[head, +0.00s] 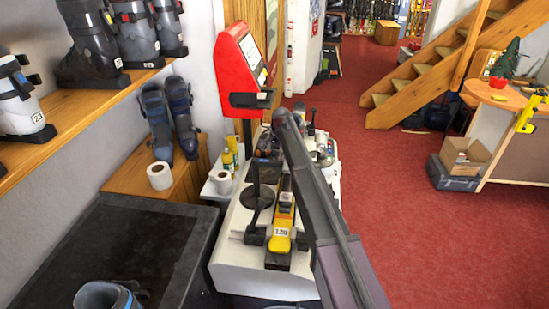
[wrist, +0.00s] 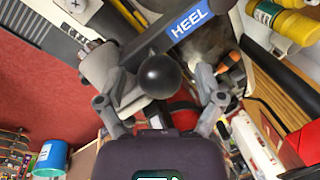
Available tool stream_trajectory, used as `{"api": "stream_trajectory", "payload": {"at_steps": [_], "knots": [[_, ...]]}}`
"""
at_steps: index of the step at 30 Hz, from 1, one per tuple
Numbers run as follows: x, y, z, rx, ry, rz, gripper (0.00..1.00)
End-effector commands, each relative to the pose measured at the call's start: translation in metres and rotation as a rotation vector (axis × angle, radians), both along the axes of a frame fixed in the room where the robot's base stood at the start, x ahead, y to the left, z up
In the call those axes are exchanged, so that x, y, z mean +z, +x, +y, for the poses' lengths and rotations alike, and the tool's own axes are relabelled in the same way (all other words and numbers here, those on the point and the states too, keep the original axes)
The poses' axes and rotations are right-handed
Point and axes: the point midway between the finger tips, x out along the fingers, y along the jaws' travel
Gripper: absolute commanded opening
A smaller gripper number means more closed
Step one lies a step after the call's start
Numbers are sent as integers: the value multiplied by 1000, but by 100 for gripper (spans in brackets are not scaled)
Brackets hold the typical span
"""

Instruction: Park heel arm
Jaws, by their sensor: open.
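The heel arm (wrist: 152,42) is a dark bar with a blue HEEL label, and it crosses the top of the wrist view. A black ball knob (wrist: 166,76) shows at its lower end. My gripper (wrist: 160,108) is open, with one finger on each side of the knob in the picture. No contact between fingers and knob can be made out. In the head view the white binding bench (head: 230,250) carries a yellow device (head: 283,215) marked 120. My own arm crosses in front of the bench and hides part of it, and my gripper is hard to make out there.
A red screen stand (head: 232,70) rises behind the bench. A paper roll (head: 160,176), yellow bottles (head: 228,160) and ski boots (head: 182,112) are to the left. A dark bin (head: 120,245) stands at front left. Red carpet (head: 430,210) lies open to the right.

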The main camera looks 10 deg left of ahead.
Motion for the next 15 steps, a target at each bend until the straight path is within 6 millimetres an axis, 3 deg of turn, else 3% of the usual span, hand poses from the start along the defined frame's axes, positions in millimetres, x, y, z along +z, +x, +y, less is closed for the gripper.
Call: {"api": "stream_trajectory", "payload": {"at_steps": [13, 14, 15], "knots": [[-4, 0, 1, 0, 0, 0, 87], [-4, 0, 1, 0, 0, 0, 84], [-4, 0, 1, 0, 0, 0, 72]]}}
